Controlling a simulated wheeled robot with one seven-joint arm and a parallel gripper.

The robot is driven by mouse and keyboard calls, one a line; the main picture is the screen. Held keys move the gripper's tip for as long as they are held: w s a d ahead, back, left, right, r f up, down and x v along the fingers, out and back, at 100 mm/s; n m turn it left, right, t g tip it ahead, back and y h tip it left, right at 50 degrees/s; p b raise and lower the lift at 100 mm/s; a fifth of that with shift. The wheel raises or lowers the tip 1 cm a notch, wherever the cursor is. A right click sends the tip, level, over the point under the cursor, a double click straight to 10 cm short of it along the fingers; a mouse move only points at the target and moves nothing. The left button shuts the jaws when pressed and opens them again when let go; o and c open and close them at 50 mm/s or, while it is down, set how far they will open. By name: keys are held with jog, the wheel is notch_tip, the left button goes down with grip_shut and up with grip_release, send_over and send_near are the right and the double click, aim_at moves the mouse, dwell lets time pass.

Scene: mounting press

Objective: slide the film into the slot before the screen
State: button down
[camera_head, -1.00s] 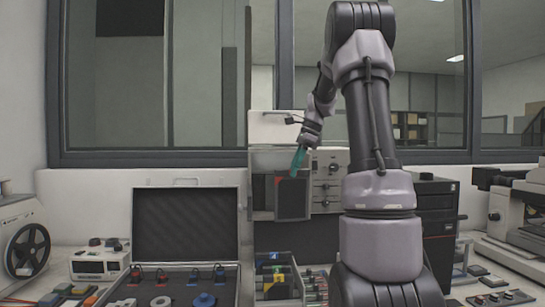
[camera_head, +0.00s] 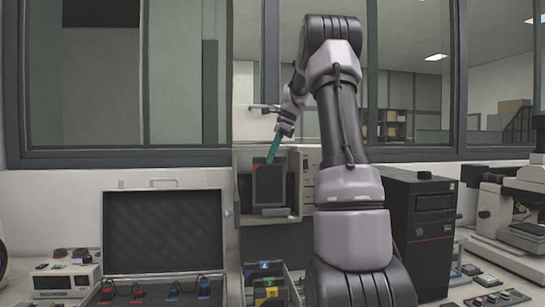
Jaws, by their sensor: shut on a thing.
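My gripper (camera_head: 271,160), with teal fingers pointing down and left, is shut on the top edge of the film (camera_head: 269,186), a dark upright sheet with a lighter border. The film hangs in front of the light-grey press box at the back of the bench. A dark strip of what looks like the screen (camera_head: 245,190) shows just left of the film; the film hides most of it. The slot is hidden or too small to make out. I cannot tell how far the film is from the screen.
An open black case (camera_head: 163,235) stands at left, beside a small white device (camera_head: 66,279). A bin with coloured items (camera_head: 268,284) lies below the film. A black computer tower (camera_head: 421,220) and a microscope (camera_head: 505,205) stand at right. Windows are behind.

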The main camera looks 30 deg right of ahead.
jog(key=shift+w+d+f, duration=0.1)
jog(key=shift+w+d, duration=0.1)
jog(key=shift+w, duration=0.5)
jog(key=shift+w+d+f, duration=0.1)
jog(key=shift+w+d, duration=0.05)
jog(key=shift+w, duration=0.7)
jog(key=shift+w+d, duration=0.25)
jog(key=shift+w, duration=0.45)
jog(key=shift+w+d, duration=0.2)
jog(key=shift+w, duration=0.45)
jog(key=shift+f, duration=0.15)
jog(key=shift+f, duration=1.1)
